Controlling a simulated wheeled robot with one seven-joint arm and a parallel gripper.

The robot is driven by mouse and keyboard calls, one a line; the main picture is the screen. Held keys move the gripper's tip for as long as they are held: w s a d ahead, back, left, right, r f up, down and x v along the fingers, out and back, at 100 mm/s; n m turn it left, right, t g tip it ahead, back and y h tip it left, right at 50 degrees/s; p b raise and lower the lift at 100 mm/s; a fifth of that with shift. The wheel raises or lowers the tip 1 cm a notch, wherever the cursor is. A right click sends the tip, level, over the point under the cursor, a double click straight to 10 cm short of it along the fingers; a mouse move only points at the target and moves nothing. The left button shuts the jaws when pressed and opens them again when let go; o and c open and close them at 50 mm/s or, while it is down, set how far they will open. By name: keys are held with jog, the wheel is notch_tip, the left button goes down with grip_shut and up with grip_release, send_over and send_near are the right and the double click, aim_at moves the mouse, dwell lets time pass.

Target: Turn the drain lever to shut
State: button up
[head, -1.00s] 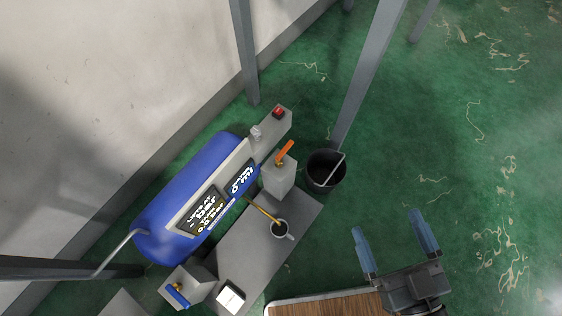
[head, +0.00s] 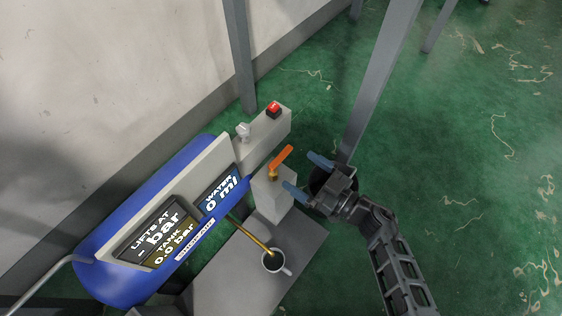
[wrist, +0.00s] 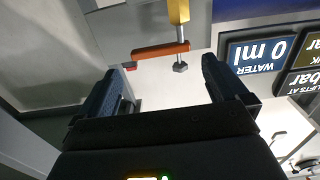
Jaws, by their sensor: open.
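An orange lever (head: 281,158) on a brass stem stands on top of a pale grey block (head: 272,196), beside the blue tank machine. It points up and to the right in the head view. My gripper (head: 301,173) is open just right of the lever, its blue fingers pointing toward it. In the wrist view the lever (wrist: 160,51) lies crosswise just beyond the fingertips of my gripper (wrist: 162,68), with the brass stem (wrist: 179,12) at its right end. The jaws look empty, and I see no clear contact. No drain label is readable.
The blue machine (head: 110,277) has displays reading 0.0 bar and 0 ml. A mug (head: 274,262) stands under its brass spout on the grey plate (head: 215,284). A red button (head: 274,108) sits behind the lever. A grey post (head: 385,70) rises close behind my gripper.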

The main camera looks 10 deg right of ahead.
aim_at(283, 160)
jog(key=b+x, duration=0.2)
jog(key=x, duration=0.4)
jog(key=shift+w+a+f+b, duration=0.2)
jog(key=shift+w+a+b, duration=0.05)
jog(key=shift+a+b, duration=0.1)
jog(key=shift+w+a+r, duration=0.1)
jog(key=shift+w+a, duration=0.2)
jog(key=shift+w, duration=0.1)
jog(key=c, duration=1.2)
